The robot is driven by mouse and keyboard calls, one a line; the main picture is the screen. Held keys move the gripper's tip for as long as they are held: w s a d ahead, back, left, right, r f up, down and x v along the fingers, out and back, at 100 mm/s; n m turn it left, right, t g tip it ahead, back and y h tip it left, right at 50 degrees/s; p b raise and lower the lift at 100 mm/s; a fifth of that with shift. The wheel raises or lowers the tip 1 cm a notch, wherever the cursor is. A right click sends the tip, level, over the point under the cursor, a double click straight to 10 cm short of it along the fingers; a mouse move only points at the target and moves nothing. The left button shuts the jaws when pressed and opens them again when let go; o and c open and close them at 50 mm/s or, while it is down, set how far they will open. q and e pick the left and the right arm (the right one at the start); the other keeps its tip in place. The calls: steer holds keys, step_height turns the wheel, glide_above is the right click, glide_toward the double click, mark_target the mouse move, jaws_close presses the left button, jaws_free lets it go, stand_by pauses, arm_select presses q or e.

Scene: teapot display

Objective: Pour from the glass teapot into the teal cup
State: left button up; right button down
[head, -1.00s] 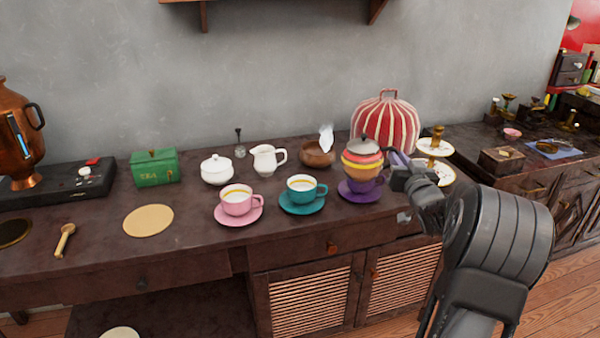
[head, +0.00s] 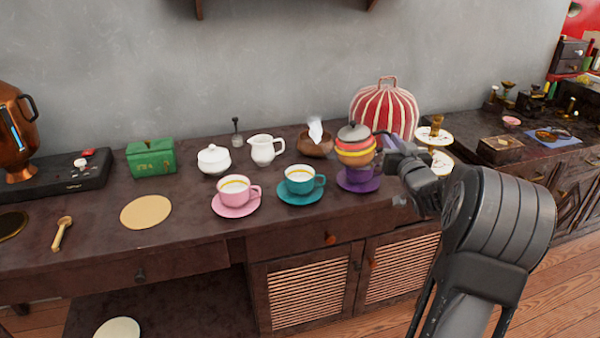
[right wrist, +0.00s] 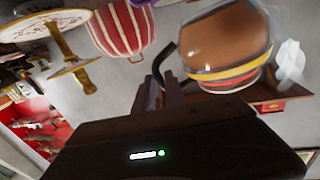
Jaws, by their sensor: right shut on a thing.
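The glass teapot (head: 355,151), with red and yellow bands and a dark lid, is upright. It also shows close up in the right wrist view (right wrist: 215,45), with brown liquid inside. My right gripper (head: 388,145) is shut on its dark handle, at the teapot's right side. The teapot overlaps the purple cup in the picture; it looks held up above the table. The teal cup (head: 304,187) stands upright on a teal saucer (head: 290,198), left of and nearer than the teapot. I cannot make out the spout. My left gripper is not in view.
A purple saucer (head: 360,186) with its cup lies below the teapot. A pink cup (head: 236,199) stands left of the teal one. A white creamer (head: 263,150), a wooden bowl (head: 316,146) and a striped red cover (head: 385,108) stand behind.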

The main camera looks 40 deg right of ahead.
mark_target(378, 132)
steer(key=shift+w+a+r+n, duration=0.3)
steer(key=shift+a+r+n, duration=0.1)
steer(key=shift+a+r, duration=0.05)
steer(key=shift+w+a+r+n, duration=0.2)
steer(key=shift+w+a+n, duration=0.05)
steer(key=shift+a+n, duration=0.15)
stand_by(0.6)
steer(key=shift+w+a+r+n+p, duration=0.5)
steer(key=shift+a+n+p, duration=0.2)
steer(key=shift+p, duration=0.15)
stand_by(4.4)
steer(key=shift+s+d+f, duration=0.1)
steer(key=shift+f, duration=0.05)
steer(key=s+d+f+m+b, duration=0.1)
steer(key=m, duration=0.1)
steer(key=s+d+f+m+b, duration=0.1)
steer(key=d, duration=0.1)
steer(key=shift+d+f+m, duration=0.2)
steer(key=shift+f+m, duration=0.1)
steer(key=shift+m, duration=0.1)
steer(key=shift+s+d+f, duration=0.2)
steer(key=shift+d, duration=0.2)
